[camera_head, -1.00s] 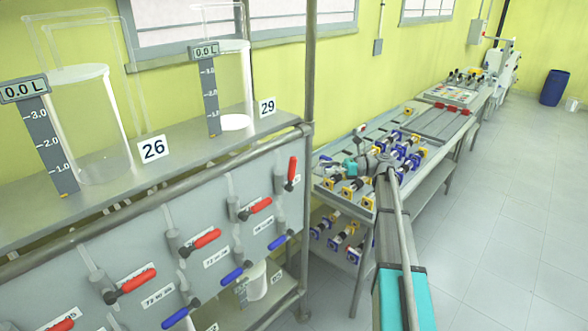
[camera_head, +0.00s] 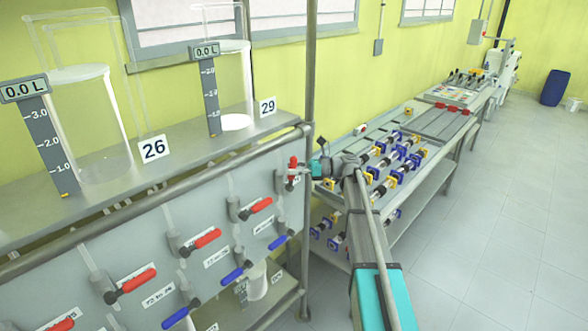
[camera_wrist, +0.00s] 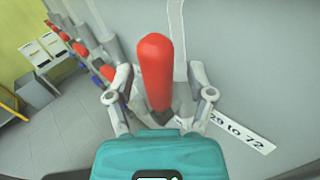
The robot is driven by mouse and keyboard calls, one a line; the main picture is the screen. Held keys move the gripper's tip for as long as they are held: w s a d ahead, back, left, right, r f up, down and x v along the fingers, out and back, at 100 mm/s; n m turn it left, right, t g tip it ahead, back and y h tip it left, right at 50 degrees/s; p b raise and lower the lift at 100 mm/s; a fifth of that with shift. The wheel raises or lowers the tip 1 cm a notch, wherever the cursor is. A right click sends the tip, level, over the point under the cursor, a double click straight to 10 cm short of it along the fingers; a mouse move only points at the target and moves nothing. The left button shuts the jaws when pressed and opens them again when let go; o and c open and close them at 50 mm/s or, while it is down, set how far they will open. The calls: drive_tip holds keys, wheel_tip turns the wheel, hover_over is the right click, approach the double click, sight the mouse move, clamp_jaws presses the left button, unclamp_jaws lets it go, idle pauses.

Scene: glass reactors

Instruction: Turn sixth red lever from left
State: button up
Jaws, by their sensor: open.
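The rightmost red lever (camera_head: 292,163) on the grey panel stands upright, near the rack's right post. In the wrist view the same red lever (camera_wrist: 155,62) points up between my gripper's fingers, with a label reading "29 to 72" beside it. My gripper (camera_head: 299,172) is at this lever, reaching in from the right. In the wrist view my gripper (camera_wrist: 160,88) is open, one finger on each side of the lever, with gaps visible. The lever's base is partly hidden by my gripper. Levers further left are cut off in the head view.
Other red levers (camera_head: 261,205) lie tilted along the panel to the left, with blue levers (camera_head: 232,274) below. Glass vessels stand on the shelf (camera_head: 205,150) above, by signs 26 and 29.

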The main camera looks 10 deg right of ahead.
clamp_jaws()
drive_tip(key=shift+d, duration=0.2)
drive_tip(key=shift+a, duration=0.2)
